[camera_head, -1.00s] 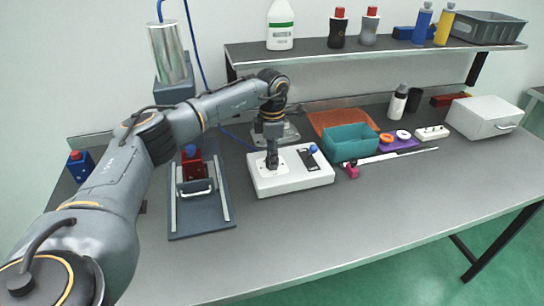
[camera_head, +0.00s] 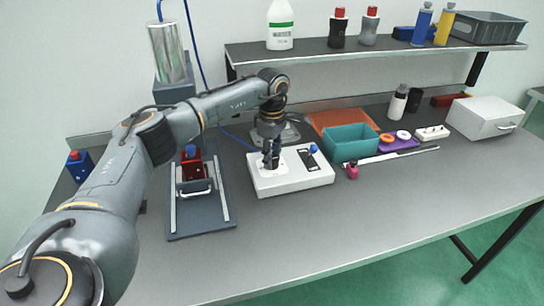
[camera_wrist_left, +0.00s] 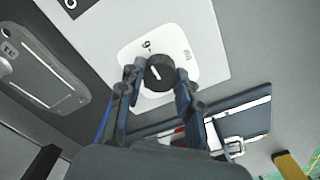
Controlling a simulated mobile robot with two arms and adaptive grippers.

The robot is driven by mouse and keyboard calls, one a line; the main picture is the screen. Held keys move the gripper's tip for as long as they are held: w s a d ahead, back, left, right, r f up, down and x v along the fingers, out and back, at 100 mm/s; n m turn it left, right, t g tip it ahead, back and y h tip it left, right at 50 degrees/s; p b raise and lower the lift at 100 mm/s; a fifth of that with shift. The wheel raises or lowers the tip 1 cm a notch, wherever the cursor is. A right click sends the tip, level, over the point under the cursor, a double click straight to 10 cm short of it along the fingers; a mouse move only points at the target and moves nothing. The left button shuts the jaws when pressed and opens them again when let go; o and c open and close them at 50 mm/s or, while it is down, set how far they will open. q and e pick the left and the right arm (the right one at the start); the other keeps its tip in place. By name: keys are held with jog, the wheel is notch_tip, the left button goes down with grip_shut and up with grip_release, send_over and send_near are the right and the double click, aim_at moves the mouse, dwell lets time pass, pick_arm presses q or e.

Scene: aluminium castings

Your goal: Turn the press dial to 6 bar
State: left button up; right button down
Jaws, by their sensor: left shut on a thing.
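The press dial (camera_wrist_left: 158,76) is a dark round knob with a white pointer line, on a white label plate (camera_wrist_left: 207,50) in the left wrist view. A figure 6 shows beside it; another marking on the plate is too small to read surely. The dial sits on the white control box (camera_head: 300,182), and in the head view my gripper hides it. My left gripper (camera_head: 271,163) points down over the left part of the box. Its two fingers, also in the left wrist view (camera_wrist_left: 160,80), are shut on the dial's sides. My right gripper is out of view.
A blue-knobbed lever (camera_head: 312,150) stands on the box, right of my gripper. The press base (camera_head: 202,228) with a red part (camera_head: 191,166) lies to the left. A teal bin (camera_head: 350,143) stands behind right. The front of the table is clear.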

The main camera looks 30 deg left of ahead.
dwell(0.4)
pick_arm(q)
jog(key=o, duration=1.1)
jog(key=shift+o, duration=0.2)
notch_tip(320, 180, up, 12)
